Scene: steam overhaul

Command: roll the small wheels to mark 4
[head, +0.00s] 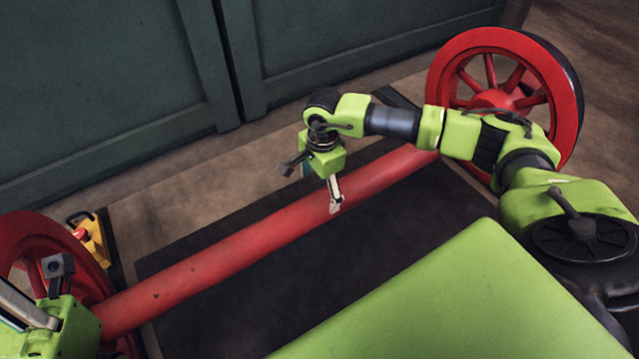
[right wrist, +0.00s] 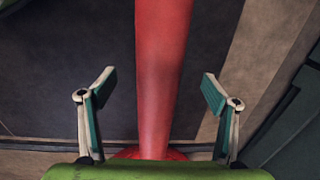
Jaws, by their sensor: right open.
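The small wheels are a red wheelset: a spoked wheel (head: 566,90) at the upper right, another wheel (head: 22,235) cut by the left edge, and a long red axle (head: 225,253) between them. My right gripper (head: 314,188) is over the axle's right half, pointing down. In the right wrist view the axle (right wrist: 163,60) runs between its open fingers (right wrist: 157,92), with a gap on both sides; contact does not show. My left gripper (head: 40,305) is at the lower left, by the left wheel, partly out of frame; its jaw is unclear. Mark 4 is not seen.
A yellow block with a red knob (head: 92,240) sits on the floor beside the left wheel. A dark green panelled wall (head: 110,80) stands behind. A dark mat or pit (head: 400,230) lies under the axle. Bare brown floor (head: 230,160) shows between wall and axle.

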